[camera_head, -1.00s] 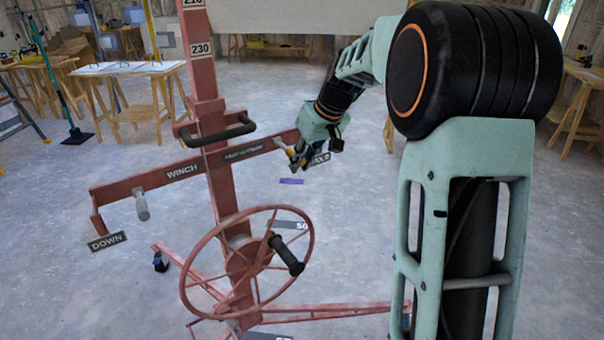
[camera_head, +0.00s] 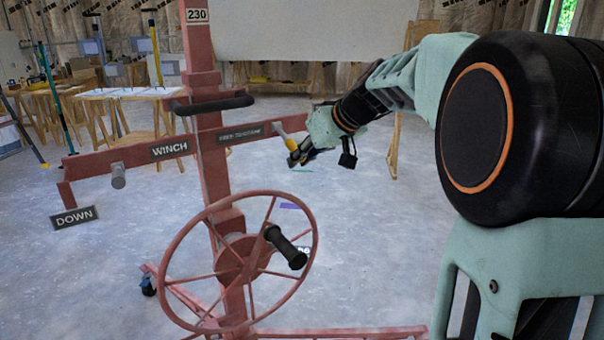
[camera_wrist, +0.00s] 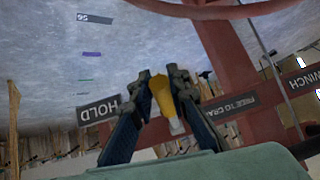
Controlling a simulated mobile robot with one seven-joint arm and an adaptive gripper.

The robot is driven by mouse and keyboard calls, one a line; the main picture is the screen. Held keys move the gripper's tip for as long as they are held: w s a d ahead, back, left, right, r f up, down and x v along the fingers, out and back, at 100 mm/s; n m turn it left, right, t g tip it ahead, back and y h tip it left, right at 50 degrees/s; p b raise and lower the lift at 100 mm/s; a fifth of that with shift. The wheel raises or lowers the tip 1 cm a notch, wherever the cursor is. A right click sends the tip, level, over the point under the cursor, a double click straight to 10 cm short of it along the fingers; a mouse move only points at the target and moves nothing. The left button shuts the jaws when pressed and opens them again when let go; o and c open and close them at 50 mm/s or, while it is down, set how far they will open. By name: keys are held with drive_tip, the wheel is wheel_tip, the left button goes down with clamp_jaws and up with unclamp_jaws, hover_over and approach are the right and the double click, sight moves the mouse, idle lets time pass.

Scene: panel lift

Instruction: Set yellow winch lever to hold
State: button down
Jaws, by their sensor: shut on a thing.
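The yellow winch lever (camera_head: 290,142) hangs from the right part of the red crossbar, its grip slanting down and to the right. In the wrist view the yellow grip (camera_wrist: 162,97) lies between the two fingers of my gripper (camera_wrist: 161,76). My gripper (camera_head: 298,157) is shut on it, at its lower end in the head view. The HOLD sign (camera_wrist: 98,110) shows upside down beside the left finger in the wrist view. It is hidden in the head view. A FREE TO CRANK sign (camera_head: 240,133) is on the crossbar, left of the lever.
The red handwheel (camera_head: 238,263) with a black knob stands below the crossbar. A black handle (camera_head: 213,104) crosses the mast above it. A grey lever (camera_head: 118,176) and a DOWN sign (camera_head: 74,217) are at the left. A pale panel (camera_head: 310,32) hangs above.

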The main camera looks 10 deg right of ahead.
drive_tip(key=shift+w+f+t+b, duration=0.2)
drive_tip(key=shift+f+t+b, duration=0.3)
drive_tip(key=shift+b, duration=1.25)
drive_tip(key=c, duration=1.8)
unclamp_jaws()
drive_tip(key=shift+a, duration=0.1)
drive_tip(key=v, duration=1.2)
